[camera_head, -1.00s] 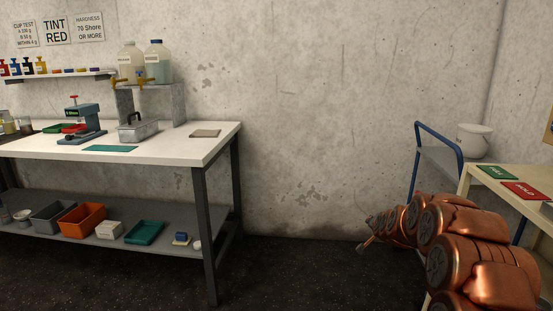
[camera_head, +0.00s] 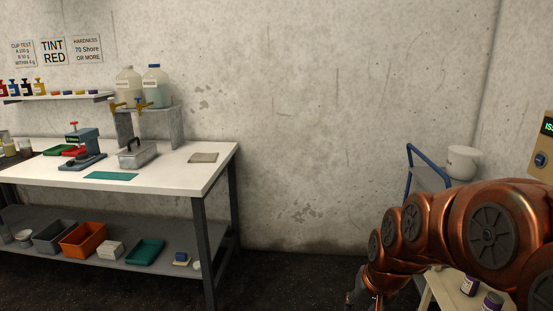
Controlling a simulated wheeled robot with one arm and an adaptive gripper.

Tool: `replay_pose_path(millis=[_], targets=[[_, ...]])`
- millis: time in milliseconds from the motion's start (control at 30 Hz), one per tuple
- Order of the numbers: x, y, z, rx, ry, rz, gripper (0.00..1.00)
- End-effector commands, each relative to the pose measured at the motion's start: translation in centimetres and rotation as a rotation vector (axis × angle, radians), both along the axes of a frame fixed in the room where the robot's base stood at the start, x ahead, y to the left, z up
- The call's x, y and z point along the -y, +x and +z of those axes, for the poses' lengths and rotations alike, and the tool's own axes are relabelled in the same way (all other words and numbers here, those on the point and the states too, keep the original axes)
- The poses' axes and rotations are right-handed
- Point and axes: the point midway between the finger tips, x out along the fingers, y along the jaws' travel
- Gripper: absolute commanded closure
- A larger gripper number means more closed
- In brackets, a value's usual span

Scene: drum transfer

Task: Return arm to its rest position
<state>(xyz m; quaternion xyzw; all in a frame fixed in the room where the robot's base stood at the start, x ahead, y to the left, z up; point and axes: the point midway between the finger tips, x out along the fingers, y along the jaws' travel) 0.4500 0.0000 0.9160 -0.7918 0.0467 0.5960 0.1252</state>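My copper-coloured arm reaches in from the right edge and bends down at the lower right. My gripper (camera_head: 362,300) is at the bottom edge, pointing down and mostly cut off by the frame. Its fingers cannot be made out, so I cannot tell whether it is open or holds anything. It hangs over bare floor, apart from the white-topped workbench (camera_head: 197,185) at the left.
A blue-railed cart (camera_head: 427,165) with a white pot (camera_head: 463,162) stands behind my arm. A pale table (camera_head: 438,291) with dark jars (camera_head: 470,285) is partly hidden below it. The floor between bench and arm is clear.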

Motion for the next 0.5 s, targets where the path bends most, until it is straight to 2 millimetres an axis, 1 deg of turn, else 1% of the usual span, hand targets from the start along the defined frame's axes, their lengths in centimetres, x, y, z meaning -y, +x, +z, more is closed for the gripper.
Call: replay_pose_path(millis=[33, 67, 100, 167, 200, 267, 300, 400, 500], targets=[[-0.2, -2.2, 1.5, -0.033, -0.009, 0.024, 0.59], [-0.3, -3.4, 1.9, -0.053, -0.016, 0.038, 0.59], [-0.4, -5.2, 2.5, -0.081, -0.022, 0.056, 0.59], [-0.5, -7.7, 3.3, -0.124, -0.035, 0.084, 0.59], [-0.6, -9.4, 3.8, -0.150, -0.041, 0.102, 0.59], [-0.6, -12.0, 4.6, -0.195, -0.051, 0.128, 0.59], [-0.6, -13.8, 5.0, -0.225, -0.057, 0.145, 0.59], [-0.5, -17.8, 6.3, -0.291, -0.071, 0.184, 0.59], [-0.3, -21.4, 7.2, -0.352, -0.082, 0.213, 0.59]])
